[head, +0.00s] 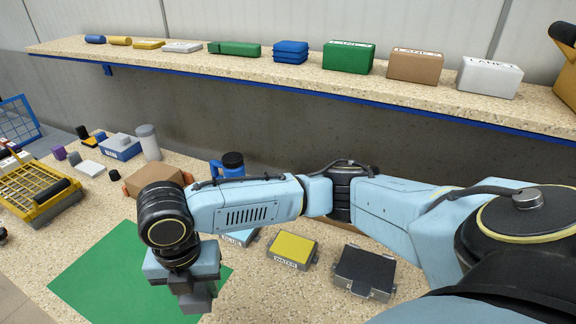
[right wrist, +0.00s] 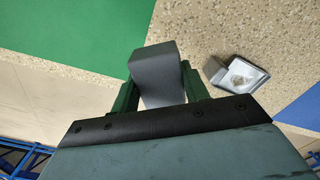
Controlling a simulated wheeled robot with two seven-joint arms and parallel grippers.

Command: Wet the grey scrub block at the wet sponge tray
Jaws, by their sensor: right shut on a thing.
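My right gripper (head: 186,284) is shut on the grey scrub block (head: 197,302) and holds it over the right part of the green mat (head: 100,280). In the right wrist view the block (right wrist: 158,76) sits between the two dark green fingers and sticks out past their tips. The wet sponge tray (head: 284,265), labelled WATER, holds a yellow sponge (head: 293,247). It stands on the speckled worktop to the right of the gripper, apart from the block. My left gripper is not in view.
A dark-topped tray (head: 366,268) stands right of the water tray. Another labelled tray is partly hidden behind my right arm. A brown box (head: 150,178) and a blue jug (head: 232,165) stand behind. A raised shelf (head: 180,62) with several blocks runs along the back. A yellow wire basket (head: 35,190) is left.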

